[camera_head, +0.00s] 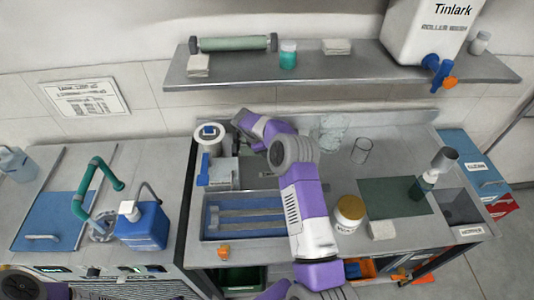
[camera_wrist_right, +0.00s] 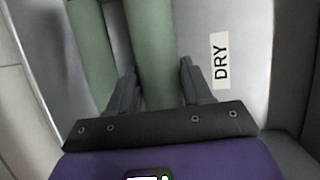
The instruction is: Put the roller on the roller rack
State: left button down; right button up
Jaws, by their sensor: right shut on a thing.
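My right gripper (camera_head: 243,119) is at the back of the workbench, below the shelf, at the end of my purple and white arm. In the right wrist view my right gripper (camera_wrist_right: 157,88) is shut around a smooth green roller (camera_wrist_right: 152,50). A second green cylinder (camera_wrist_right: 92,50) lies parallel on its left. A "DRY" label (camera_wrist_right: 220,60) is on the grey surface on the right. The held roller is hidden in the head view. Another green roller (camera_head: 233,43) with dark ends lies on the shelf. I cannot make out the rack. My left gripper is out of view.
The bench holds a blue tray (camera_head: 210,222), a gold-lidded jar (camera_head: 348,213), glassware (camera_head: 361,150) and a dark green mat (camera_head: 390,197). A blue jug (camera_head: 142,228) stands left.

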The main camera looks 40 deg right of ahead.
jog(key=shift+f, duration=1.15)
jog(key=shift+f, duration=0.15)
jog(key=o, duration=1.3)
jog(key=v, duration=1.2)
jog(key=shift+s, duration=0.1)
